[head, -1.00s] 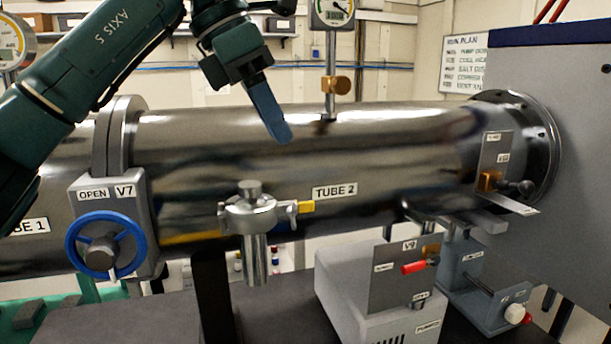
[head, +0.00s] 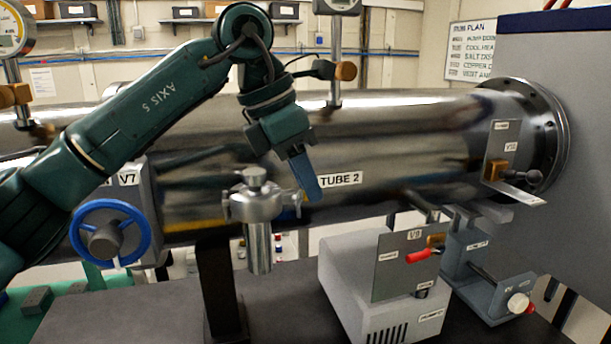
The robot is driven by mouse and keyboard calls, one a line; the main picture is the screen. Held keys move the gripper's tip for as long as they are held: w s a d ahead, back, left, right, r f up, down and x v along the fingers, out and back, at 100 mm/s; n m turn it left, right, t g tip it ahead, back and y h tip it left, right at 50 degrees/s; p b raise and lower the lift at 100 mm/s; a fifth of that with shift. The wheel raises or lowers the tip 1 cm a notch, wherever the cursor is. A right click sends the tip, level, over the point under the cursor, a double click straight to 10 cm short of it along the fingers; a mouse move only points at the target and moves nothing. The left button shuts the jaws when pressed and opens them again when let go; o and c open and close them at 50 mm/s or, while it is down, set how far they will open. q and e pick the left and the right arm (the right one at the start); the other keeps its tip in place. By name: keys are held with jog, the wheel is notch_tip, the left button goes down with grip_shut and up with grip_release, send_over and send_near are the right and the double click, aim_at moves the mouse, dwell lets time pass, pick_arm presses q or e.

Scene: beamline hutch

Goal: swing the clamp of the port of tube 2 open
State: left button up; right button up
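Tube 2 (head: 420,135) is a large shiny metal tube running across the view, with its label right of my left gripper. Its port (head: 257,206) hangs at the tube's front, a grey clamped fitting with a knob on top and a metal cylinder below. My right gripper is not in view.
A grey pump box (head: 350,285) with a red-handled V9 panel (head: 400,265) stands below right. Dark bench top (head: 110,320) is clear at lower left. A grey cabinet is at far right.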

pick_arm(q)
jog(key=shift+d+f, duration=0.1)
jog(key=shift+f, duration=0.05)
grip_shut()
dwell(0.6)
